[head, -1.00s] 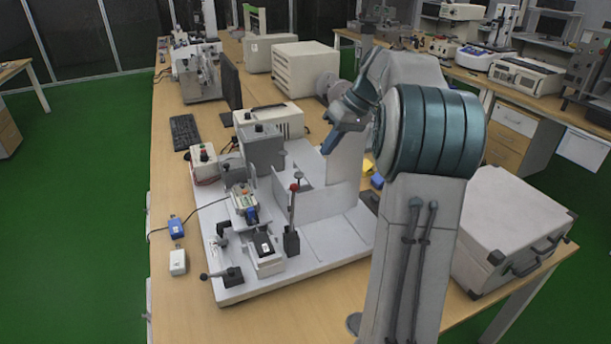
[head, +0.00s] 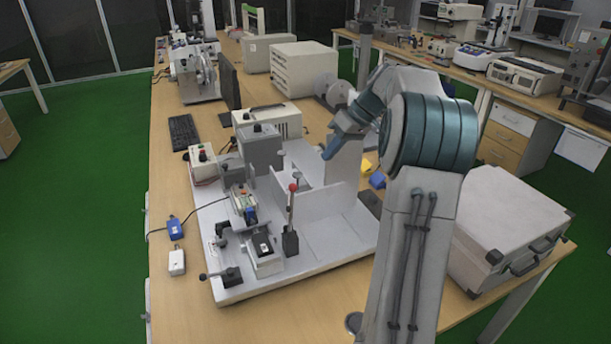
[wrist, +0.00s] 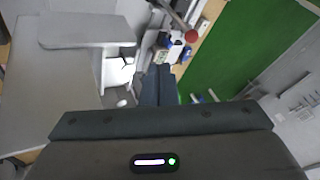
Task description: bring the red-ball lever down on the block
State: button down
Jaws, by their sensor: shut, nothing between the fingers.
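The lever with the red ball (head: 293,187) stands upright on the white test board (head: 330,243), rising from a dark base. A light block with a dark top (head: 264,247) sits in a small fixture left of the lever's base. In the wrist view the red ball (wrist: 191,36) is beyond my fingertips, up and to the right. My gripper (head: 325,153) is above the board's upright plates, up and right of the ball in the head view, and apart from it. In the wrist view my gripper (wrist: 158,70) shows its fingers together, holding nothing.
Light upright plates (head: 318,200) stand right of the lever. A grey box unit (head: 261,152) stands behind it. A black-handled clamp (head: 225,277) is at the board's front left. A large white case (head: 510,230) stands at right on the bench.

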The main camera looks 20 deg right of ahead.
jog(key=a+f+p, duration=0.1)
jog(key=a+f, duration=0.5)
jog(key=a, duration=0.1)
jog(key=shift+w, duration=0.15)
dwell(0.3)
